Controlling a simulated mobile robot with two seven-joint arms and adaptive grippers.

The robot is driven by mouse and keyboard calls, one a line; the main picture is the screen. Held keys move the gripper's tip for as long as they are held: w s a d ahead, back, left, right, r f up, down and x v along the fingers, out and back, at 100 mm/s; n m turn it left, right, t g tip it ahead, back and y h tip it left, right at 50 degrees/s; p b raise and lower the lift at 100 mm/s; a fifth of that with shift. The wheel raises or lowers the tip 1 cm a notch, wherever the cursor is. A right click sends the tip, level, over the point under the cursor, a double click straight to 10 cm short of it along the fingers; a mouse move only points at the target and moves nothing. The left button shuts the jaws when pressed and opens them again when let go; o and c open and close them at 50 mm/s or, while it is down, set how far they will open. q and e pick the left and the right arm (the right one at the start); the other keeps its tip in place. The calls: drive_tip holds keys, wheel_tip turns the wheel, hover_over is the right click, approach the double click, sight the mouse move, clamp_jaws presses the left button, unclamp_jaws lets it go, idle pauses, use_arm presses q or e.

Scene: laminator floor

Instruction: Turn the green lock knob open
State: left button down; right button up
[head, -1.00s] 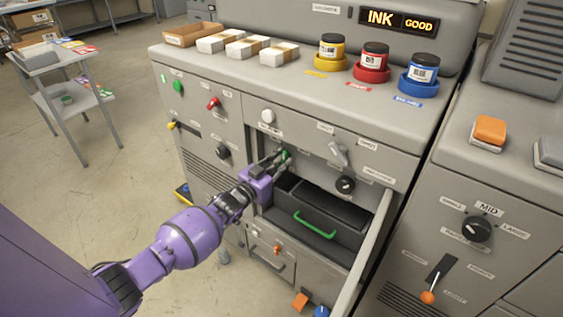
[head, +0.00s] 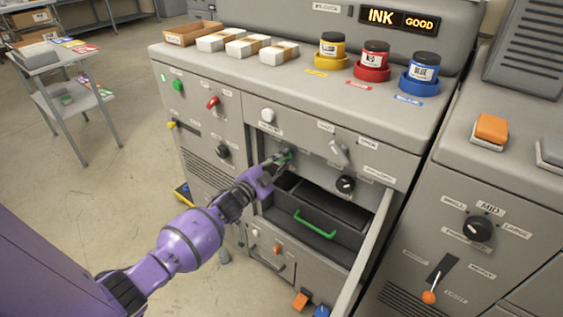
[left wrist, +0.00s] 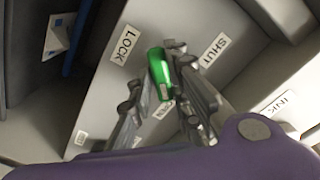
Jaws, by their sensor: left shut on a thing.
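The green lock knob (head: 288,155) sits on the grey machine front, just above an open drawer bay. My left gripper (head: 280,160) reaches it from the lower left and is shut on it, hiding part of it. In the left wrist view, the knob (left wrist: 159,74) is a bright green bar between my two finger pads. A LOCK label (left wrist: 125,44) is to its left and a SHUT label (left wrist: 214,50) to its right. A third label below the knob is partly hidden by the fingers. My right gripper is out of view.
A drawer with a green handle (head: 314,224) is below the knob, beside an open panel (head: 368,247) seen edge-on. A black knob (head: 345,184) and a grey lever (head: 339,153) are to the right. Ink jars stand on top. The floor at left is mostly clear.

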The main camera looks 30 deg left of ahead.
use_arm(q)
drive_tip(key=shift+f, duration=0.1)
idle(0.3)
drive_tip(key=c, duration=1.6)
unclamp_jaws()
drive_tip(key=shift+s, duration=0.1)
drive_tip(key=s, duration=0.4)
drive_tip(key=s+a, duration=0.1)
drive_tip(key=s, duration=0.6)
drive_tip(key=shift+s+a, duration=0.35)
drive_tip(key=shift+s, duration=0.05)
